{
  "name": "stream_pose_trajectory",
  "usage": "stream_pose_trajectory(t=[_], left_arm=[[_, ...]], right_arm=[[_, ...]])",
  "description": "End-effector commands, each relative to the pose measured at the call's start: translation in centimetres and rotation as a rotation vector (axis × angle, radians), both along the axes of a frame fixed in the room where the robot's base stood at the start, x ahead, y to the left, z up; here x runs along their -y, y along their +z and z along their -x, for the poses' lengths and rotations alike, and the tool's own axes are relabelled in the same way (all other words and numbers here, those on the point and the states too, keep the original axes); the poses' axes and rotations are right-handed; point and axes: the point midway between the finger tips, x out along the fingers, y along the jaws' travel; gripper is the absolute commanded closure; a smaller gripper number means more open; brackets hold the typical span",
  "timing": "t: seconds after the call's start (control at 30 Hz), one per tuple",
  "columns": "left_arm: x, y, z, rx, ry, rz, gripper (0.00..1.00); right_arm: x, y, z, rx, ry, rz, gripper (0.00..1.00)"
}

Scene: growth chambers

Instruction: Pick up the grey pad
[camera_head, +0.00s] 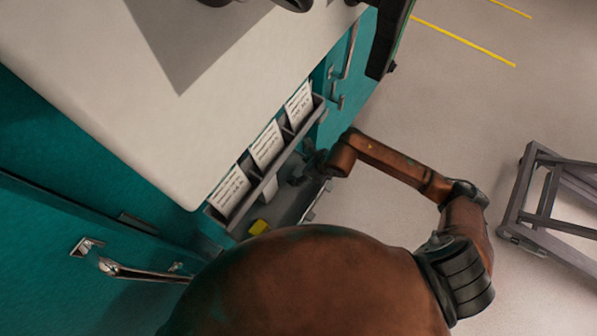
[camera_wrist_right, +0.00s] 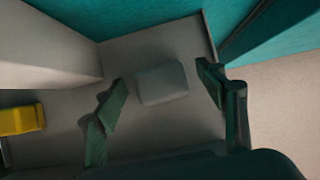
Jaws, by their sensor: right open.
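The grey pad (camera_wrist_right: 162,83) is a small rounded block on the grey surface of a shelf or tray in the right wrist view. My right gripper (camera_wrist_right: 160,88) is open, with one finger to the left of the pad and one to the right. A gap shows on both sides, so it does not grip the pad. In the head view my right gripper (camera_head: 311,167) is small and dark over the tray beside the teal cabinet. I cannot make out the pad clearly there. My left gripper is not in view.
A yellow block (camera_wrist_right: 20,119) lies left of the gripper; it also shows in the head view (camera_head: 258,227). A rack with white labelled cards (camera_head: 266,146) lines the cabinet side. A pale counter (camera_head: 90,75) is at left. A grey metal frame (camera_head: 545,205) stands on the floor at right.

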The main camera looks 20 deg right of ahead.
Motion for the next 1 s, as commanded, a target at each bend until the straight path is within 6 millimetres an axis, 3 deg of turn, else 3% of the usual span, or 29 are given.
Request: stream_pose_trajectory(t=[0.27, 0.9, 1.0], left_arm=[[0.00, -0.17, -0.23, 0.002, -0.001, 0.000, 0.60], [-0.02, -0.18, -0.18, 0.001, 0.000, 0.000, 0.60], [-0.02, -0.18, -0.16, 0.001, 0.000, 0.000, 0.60]], right_arm=[[-0.11, -0.53, -0.28, 0.002, -0.001, 0.001, 0.35], [-0.05, -0.54, -0.25, 0.002, -0.002, 0.000, 0.79], [-0.06, -0.52, -0.25, 0.002, -0.002, 0.000, 0.81]])
